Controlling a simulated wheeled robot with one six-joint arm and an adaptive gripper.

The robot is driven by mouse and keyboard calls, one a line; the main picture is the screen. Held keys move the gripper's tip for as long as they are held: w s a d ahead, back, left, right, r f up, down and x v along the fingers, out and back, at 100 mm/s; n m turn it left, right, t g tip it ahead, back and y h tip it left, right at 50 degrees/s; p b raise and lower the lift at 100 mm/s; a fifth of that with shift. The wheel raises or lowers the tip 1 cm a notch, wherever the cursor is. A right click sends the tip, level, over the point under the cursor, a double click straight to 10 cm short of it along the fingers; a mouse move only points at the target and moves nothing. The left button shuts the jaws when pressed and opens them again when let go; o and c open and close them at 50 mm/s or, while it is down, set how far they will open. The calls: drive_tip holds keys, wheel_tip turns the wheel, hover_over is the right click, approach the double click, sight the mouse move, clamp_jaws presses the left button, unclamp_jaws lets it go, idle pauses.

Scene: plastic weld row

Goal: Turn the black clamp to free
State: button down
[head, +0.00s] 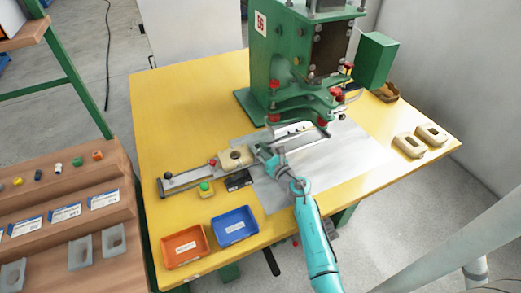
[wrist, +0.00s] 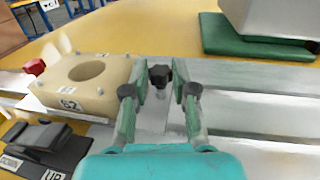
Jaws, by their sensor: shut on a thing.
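The black clamp (wrist: 159,75) is a small dark knob on the metal slide (wrist: 250,107), just right of a cream block (wrist: 70,88) with a round hole and the number 62. My gripper (wrist: 160,80) has one finger on each side of the knob and is shut on it. In the head view my gripper (head: 260,153) is at the slide beside the cream block (head: 236,158); the knob itself is hidden there or too small to make out. Which way the clamp is turned I cannot tell.
A green press (head: 300,65) stands behind the slide. A black pedal-like switch marked DOWN and UP (wrist: 42,148) sits in front of the block. Orange (head: 185,245) and blue (head: 234,227) trays lie at the table's front. The yellow table (head: 180,105) is clear at back left.

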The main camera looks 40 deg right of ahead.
drive_tip(key=c, duration=0.9)
unclamp_jaws()
drive_tip(key=shift+s+a, duration=0.2)
drive_tip(key=shift+s, duration=1.8)
drive_tip(key=shift+s+a, duration=0.2)
drive_tip(key=shift+s, duration=1.8)
drive_tip(key=shift+s, duration=0.1)
